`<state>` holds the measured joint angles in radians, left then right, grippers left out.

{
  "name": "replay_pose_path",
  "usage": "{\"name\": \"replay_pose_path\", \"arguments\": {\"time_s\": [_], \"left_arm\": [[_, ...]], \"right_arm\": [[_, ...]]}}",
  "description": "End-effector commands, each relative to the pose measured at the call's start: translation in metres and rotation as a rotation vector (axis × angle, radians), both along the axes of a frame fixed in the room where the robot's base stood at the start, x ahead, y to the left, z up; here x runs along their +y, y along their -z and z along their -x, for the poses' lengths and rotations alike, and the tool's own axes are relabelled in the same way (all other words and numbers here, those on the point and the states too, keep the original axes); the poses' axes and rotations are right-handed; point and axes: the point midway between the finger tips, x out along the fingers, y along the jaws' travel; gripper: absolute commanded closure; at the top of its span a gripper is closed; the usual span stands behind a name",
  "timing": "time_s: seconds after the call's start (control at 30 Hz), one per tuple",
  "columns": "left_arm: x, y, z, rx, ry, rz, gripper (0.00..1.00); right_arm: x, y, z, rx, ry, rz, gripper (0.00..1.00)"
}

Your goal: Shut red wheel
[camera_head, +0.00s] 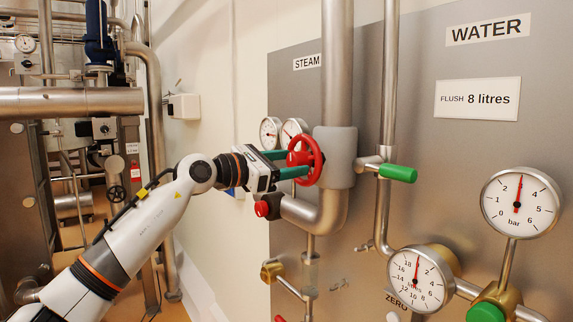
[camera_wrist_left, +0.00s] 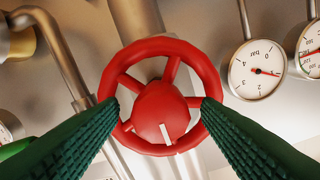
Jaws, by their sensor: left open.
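The red wheel (camera_head: 311,161) is mounted on the steam pipe's valve body, under the STEAM label. In the left wrist view the red wheel (camera_wrist_left: 160,97) faces me, with a round hub, spokes and a small white mark at the hub's lower edge. My left gripper (camera_head: 292,164) is open at the wheel. Its two green ribbed fingers reach in on either side of the hub in the left wrist view (camera_wrist_left: 160,108), overlapping the rim. I cannot tell whether they touch it. My right gripper is not in view.
A green-handled valve (camera_head: 398,173) sits right of the steam pipe (camera_head: 337,60). Two small gauges (camera_head: 270,131) are behind my left gripper. A red knob (camera_head: 262,208) is just below it. Larger gauges (camera_head: 519,203) stand at the right of the grey panel (camera_head: 440,140).

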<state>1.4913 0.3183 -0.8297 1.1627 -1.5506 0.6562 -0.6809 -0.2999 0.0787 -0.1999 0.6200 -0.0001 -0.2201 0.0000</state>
Motion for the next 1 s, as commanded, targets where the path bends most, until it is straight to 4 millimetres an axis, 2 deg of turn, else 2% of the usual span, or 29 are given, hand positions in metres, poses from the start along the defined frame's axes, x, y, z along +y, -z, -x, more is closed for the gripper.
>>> {"name": "replay_pose_path", "arguments": {"time_s": [0.17, 0.5, 0.63, 0.8, 1.0], "left_arm": [[0.012, 0.001, 0.007, -0.003, -0.001, 0.001, 0.42], [0.069, 0.003, 0.048, -0.002, -0.003, 0.0, 0.42], [0.085, 0.002, 0.06, -0.002, -0.003, -0.001, 0.42], [0.096, 0.001, 0.069, 0.001, 0.0, -0.001, 0.42], [0.097, 0.0, 0.071, 0.001, 0.001, -0.001, 0.42]], "right_arm": [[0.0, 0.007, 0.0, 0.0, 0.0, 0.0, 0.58], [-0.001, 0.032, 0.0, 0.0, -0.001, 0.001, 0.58], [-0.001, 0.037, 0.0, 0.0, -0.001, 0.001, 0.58], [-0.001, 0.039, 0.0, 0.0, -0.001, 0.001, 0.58], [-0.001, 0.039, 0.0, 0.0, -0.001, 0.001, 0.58]]}}
